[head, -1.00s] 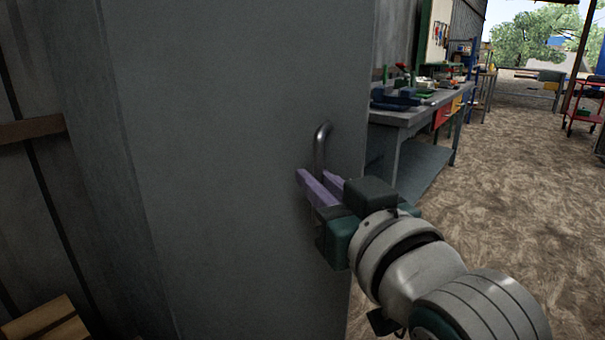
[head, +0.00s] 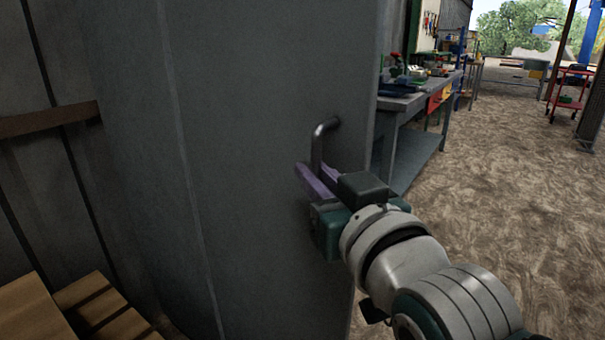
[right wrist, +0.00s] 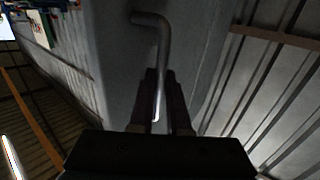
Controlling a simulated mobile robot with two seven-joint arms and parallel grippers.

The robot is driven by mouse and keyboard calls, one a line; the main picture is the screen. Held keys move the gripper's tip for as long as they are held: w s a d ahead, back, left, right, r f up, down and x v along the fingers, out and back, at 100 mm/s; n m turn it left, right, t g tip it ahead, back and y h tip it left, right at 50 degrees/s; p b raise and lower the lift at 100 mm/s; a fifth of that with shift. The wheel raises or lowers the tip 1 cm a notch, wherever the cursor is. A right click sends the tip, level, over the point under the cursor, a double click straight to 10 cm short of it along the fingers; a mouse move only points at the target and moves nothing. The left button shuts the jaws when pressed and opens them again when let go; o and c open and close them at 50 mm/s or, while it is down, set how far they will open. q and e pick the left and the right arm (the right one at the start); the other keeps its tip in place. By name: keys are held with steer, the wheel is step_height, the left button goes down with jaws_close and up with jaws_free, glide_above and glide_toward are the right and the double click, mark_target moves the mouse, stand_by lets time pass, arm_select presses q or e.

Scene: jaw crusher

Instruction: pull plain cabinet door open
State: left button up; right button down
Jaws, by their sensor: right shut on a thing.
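The plain grey cabinet door (head: 260,75) fills the middle of the head view. Its bent metal handle (head: 318,142) stands out near the door's right edge. My right gripper (head: 318,180) has its purple fingers on either side of the handle's upright bar and is shut on it. In the right wrist view the handle (right wrist: 163,55) runs down between the two dark fingers (right wrist: 160,105). The lower part of the handle is hidden by the gripper. My left gripper is not in the head view.
A workbench (head: 405,100) with tools stands behind the door to the right. A wooden pallet (head: 85,305) lies at the lower left, beside a metal wall (head: 30,190). A red cart (head: 568,95) stands far right. The brown ground (head: 490,190) at right is clear.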

steer(key=c, duration=0.9)
jaws_free()
steer(key=p+v, duration=0.2)
steer(key=v, duration=0.7)
steer(key=shift+s+d, duration=0.15)
steer(key=shift+s, duration=0.25)
